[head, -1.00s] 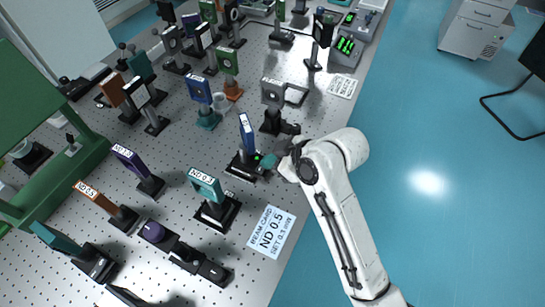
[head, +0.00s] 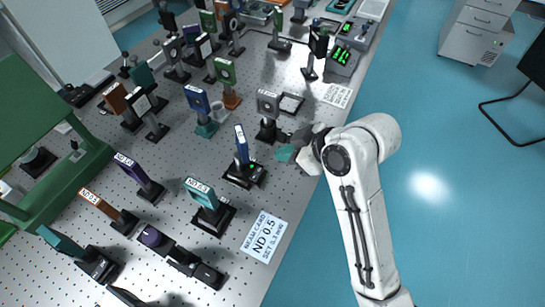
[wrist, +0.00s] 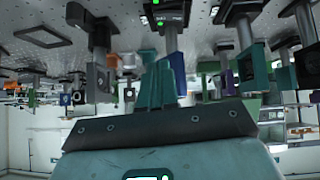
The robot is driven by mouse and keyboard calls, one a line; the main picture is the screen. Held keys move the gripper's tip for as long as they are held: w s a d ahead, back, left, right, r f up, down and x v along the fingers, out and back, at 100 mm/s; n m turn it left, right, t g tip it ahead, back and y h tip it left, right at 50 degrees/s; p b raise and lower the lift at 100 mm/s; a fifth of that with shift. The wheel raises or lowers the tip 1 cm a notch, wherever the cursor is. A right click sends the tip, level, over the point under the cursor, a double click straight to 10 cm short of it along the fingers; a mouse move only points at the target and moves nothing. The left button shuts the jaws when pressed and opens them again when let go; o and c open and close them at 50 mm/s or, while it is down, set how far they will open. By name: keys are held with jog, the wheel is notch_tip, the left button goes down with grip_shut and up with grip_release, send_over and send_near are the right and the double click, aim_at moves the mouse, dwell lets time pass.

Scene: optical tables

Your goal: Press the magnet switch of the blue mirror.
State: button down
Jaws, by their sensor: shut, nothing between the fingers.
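The blue mirror (head: 241,144) stands upright on a black base (head: 244,175) near the table's right edge. A small green light (head: 252,168) shows on that base. In the wrist view the scene is upside down: the base (wrist: 172,10) is at the top with green lit spots, and the blue plate (wrist: 177,70) hangs below it. My gripper (head: 285,152), with teal fingertips, is to the right of the mirror, apart from it. Its fingers (wrist: 157,85) are shut and empty. I cannot make out the switch's button clearly.
A grey mount (head: 267,112) stands just behind my gripper. A teal ND 0.3 mount (head: 202,195) stands in front-left of the mirror. Another blue plate (head: 197,99) on a teal base is farther back. A beam card label (head: 263,236) lies flat near the edge.

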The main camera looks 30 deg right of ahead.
jog(key=shift+v, duration=1.55)
jog(key=shift+w+d+f, duration=0.1)
jog(key=shift+d, duration=0.05)
